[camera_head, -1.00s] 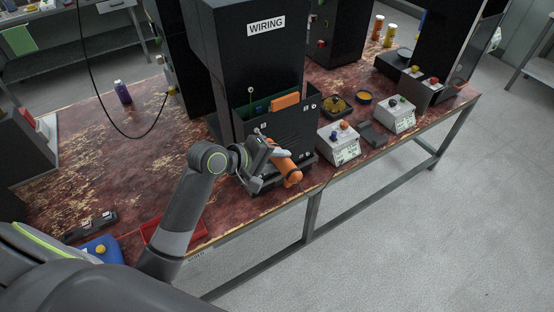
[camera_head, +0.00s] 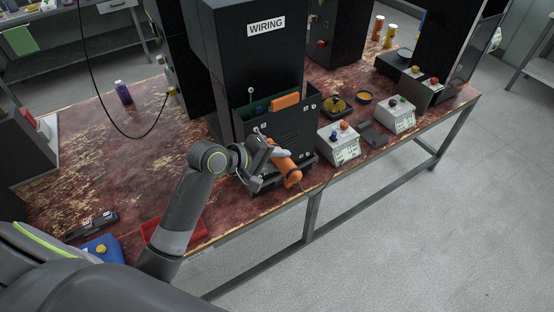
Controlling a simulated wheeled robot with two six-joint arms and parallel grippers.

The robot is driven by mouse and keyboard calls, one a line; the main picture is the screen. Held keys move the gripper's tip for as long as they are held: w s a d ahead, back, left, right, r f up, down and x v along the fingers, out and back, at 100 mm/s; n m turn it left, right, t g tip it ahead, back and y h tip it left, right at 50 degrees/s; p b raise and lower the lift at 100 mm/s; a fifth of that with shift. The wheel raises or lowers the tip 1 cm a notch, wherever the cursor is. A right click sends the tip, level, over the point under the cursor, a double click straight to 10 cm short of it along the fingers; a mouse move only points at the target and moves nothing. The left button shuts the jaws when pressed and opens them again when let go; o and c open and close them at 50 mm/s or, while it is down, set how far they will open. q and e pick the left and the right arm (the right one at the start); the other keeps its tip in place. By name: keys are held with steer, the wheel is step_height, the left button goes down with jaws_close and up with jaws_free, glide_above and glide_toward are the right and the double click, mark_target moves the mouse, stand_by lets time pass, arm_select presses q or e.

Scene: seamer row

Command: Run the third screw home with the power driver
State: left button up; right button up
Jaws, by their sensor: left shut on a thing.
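The orange power driver (camera_head: 287,168) is in my left gripper (camera_head: 272,155), which is shut on it. The driver is tilted, in front of the lower part of the black panel (camera_head: 285,128) of the WIRING cabinet (camera_head: 243,75). Several small pale screw heads show at the panel's corners, two of them at its upper right (camera_head: 310,107). The gripper and driver hide part of the panel's lower left. I cannot tell whether the driver's bit touches a screw. My right gripper is not in view.
Two white button boxes (camera_head: 339,149) stand right of the cabinet. A red tray (camera_head: 160,232) lies at the bench's front edge by my left arm. A black cable (camera_head: 97,105) hangs at the left. The bench (camera_head: 95,160) is largely clear left of the cabinet.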

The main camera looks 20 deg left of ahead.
mark_target(289, 176)
arm_select(q)
steer(key=shift+r, duration=0.2)
steer(key=shift+s+d+p, duration=0.3)
steer(key=shift+d+p, duration=0.15)
steer(key=shift+p, duration=0.1)
steer(key=shift+s+d+f+p, duration=0.1)
steer(key=shift+s+d+p, duration=0.5)
steer(key=shift+d, duration=0.25)
steer(key=shift+s+d+p, duration=0.5)
steer(key=shift+s+d, duration=0.2)
steer(key=shift+d, duration=0.1)
steer(key=shift+s+d, duration=0.15)
steer(key=shift+d, duration=0.05)
steer(key=shift+f, duration=0.1)
